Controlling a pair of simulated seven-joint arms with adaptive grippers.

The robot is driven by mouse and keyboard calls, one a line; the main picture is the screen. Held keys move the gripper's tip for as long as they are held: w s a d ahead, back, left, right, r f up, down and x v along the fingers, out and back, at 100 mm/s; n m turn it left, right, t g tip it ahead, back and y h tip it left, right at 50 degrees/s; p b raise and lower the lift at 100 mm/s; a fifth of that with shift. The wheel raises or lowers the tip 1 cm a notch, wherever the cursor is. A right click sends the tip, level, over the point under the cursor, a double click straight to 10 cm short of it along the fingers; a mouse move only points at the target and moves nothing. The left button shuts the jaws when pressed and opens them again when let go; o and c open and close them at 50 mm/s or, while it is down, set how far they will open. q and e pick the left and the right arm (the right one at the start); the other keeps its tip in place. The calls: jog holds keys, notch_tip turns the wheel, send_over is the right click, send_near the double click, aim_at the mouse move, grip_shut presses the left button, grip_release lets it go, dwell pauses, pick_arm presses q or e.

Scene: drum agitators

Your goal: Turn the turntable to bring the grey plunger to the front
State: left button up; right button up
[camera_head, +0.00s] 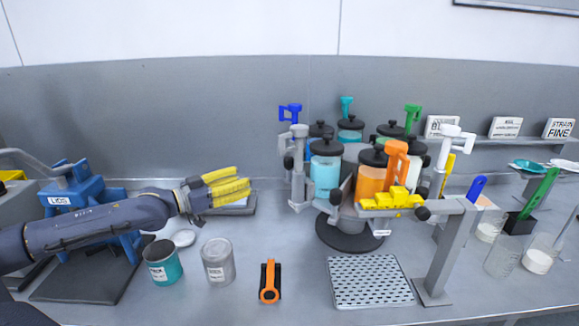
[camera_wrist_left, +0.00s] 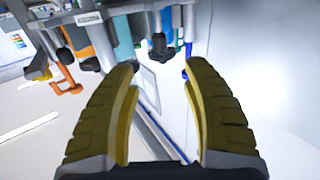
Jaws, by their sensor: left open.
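The turntable (camera_head: 350,234) stands right of centre in the head view, on a round black base. It carries several black-lidded jars with coloured plunger handles. The orange plunger (camera_head: 396,158) is at the front, above an orange jar (camera_head: 370,182). A pale grey handle (camera_head: 299,140) is on the left side; a whiter one (camera_head: 450,140) is on the right. I cannot tell for certain which is the grey plunger. My left gripper (camera_head: 243,178) is open and empty, left of the turntable and apart from it; its yellow fingers also show in the left wrist view (camera_wrist_left: 161,68).
An orange-handled tool (camera_head: 269,281) and a perforated tray (camera_head: 371,282) lie at the front. A grey post (camera_head: 446,250) stands right of the turntable, near several glass beakers.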

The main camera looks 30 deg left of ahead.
aim_at(285, 166)
pick_arm(q)
jog(key=shift+x, duration=8.35)
jog(key=shift+o, duration=0.3)
grip_shut()
